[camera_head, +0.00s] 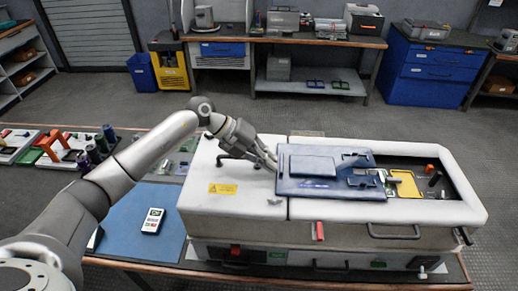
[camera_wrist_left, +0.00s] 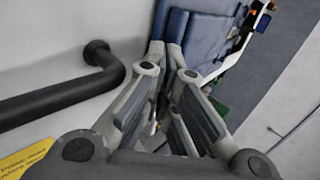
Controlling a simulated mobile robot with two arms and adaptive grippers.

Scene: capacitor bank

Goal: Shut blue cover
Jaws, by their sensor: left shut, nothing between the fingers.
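The blue cover (camera_head: 325,172) is a flat panel with a raised rectangle, lying over the middle of the white capacitor bank housing (camera_head: 240,195). The open compartment shows to its right. In the left wrist view the blue cover (camera_wrist_left: 205,40) is just ahead of the fingertips. My left gripper (camera_head: 272,164) is at the cover's left edge, its fingers shut with nothing between them. In the left wrist view the left gripper's fingertips (camera_wrist_left: 164,48) are close together, by the cover's edge; I cannot tell whether they touch it. My right gripper is not in view.
A black handle (camera_wrist_left: 60,90) stands on the housing beside the gripper. The open compartment holds a yellow part (camera_head: 405,184) and small dark parts. A handheld meter (camera_head: 153,220) lies on a blue mat (camera_head: 158,252) to the left. A bench (camera_head: 280,38) stands behind, across free floor.

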